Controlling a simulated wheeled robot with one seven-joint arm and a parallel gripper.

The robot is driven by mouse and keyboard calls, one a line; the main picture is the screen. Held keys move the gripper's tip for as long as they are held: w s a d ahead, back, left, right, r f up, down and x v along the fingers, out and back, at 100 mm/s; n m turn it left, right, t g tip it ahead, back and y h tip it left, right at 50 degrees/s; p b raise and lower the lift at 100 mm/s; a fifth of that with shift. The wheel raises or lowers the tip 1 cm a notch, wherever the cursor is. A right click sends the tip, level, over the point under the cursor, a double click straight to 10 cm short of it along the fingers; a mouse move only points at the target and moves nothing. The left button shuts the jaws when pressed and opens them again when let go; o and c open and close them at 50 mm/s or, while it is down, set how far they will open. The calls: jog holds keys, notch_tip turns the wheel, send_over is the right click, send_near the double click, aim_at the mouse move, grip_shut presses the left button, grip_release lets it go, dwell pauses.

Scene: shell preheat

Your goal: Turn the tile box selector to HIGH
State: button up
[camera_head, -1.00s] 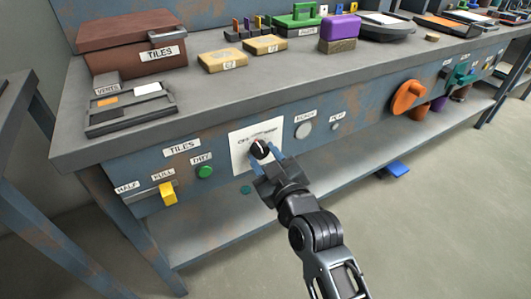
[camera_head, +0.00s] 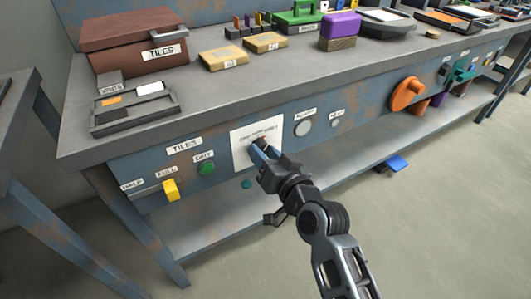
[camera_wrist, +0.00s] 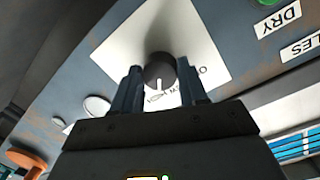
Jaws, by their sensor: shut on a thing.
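The selector is a dark round knob (camera_wrist: 160,70) with a white pointer line, on a white plate (camera_wrist: 205,42) with printed setting words. In the wrist view the pointer faces down toward the partly hidden lettering; I cannot read which setting it marks. My gripper (camera_wrist: 159,76) is shut on the knob, one finger on each side. In the head view the plate (camera_head: 240,150) is on the bench's front panel, and my gripper (camera_head: 258,150) covers most of the knob. The TILES label (camera_head: 184,146) is left of the plate.
A green DRY button (camera_head: 207,168) and a yellow switch (camera_head: 171,190) lie left of the plate. A round white button (camera_head: 303,128) and an orange knob (camera_head: 407,94) lie right. A brown TILES box (camera_head: 125,45) stands on the bench top. The floor in front is clear.

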jog(key=shift+m, duration=0.5)
dwell(0.3)
jog(key=o, duration=1.1)
jog(key=shift+c, duration=0.2)
jog(key=f+v, duration=0.1)
jog(key=v, duration=0.6)
jog(key=shift+s+d+r+p, duration=0.3)
jog(key=shift+d+r, duration=0.05)
jog(key=shift+r, duration=0.2)
